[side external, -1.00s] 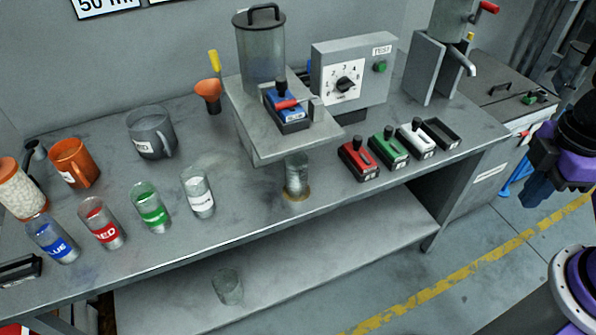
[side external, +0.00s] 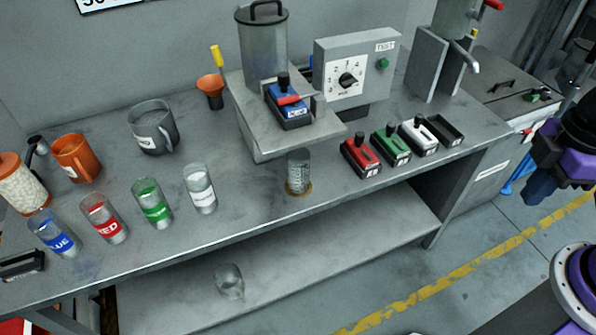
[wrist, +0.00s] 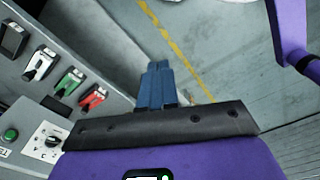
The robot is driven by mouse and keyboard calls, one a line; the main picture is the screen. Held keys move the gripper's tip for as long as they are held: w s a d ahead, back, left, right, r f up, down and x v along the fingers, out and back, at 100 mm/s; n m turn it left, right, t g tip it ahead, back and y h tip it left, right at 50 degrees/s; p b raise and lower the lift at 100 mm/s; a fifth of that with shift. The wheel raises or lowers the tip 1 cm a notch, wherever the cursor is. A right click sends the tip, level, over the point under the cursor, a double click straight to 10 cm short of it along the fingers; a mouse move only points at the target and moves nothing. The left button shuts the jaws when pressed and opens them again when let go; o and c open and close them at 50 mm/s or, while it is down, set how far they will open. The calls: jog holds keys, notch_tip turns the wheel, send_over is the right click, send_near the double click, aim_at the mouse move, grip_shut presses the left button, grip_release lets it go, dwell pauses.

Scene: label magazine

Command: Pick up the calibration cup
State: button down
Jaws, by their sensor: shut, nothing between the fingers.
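A clear cup with faint marks (side external: 299,173) stands upright on a tan ring at the bench front, under the dispenser spout block. Another clear cup (side external: 229,283) is on the lower shelf; its exact pose is hard to tell. No readable label shows which is the calibration cup. My gripper (side external: 539,188) is at the far right, off the bench and well apart from both cups. In the wrist view my gripper's blue fingers (wrist: 158,66) are together with nothing between them, over the floor. Neither clear cup shows in the wrist view.
Blue (side external: 55,234), red (side external: 104,218), green (side external: 152,203) and white (side external: 200,188) labelled cups line the front left. Floor before the bench is clear.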

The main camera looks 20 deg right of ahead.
jog(key=shift+c, duration=1)
grip_release()
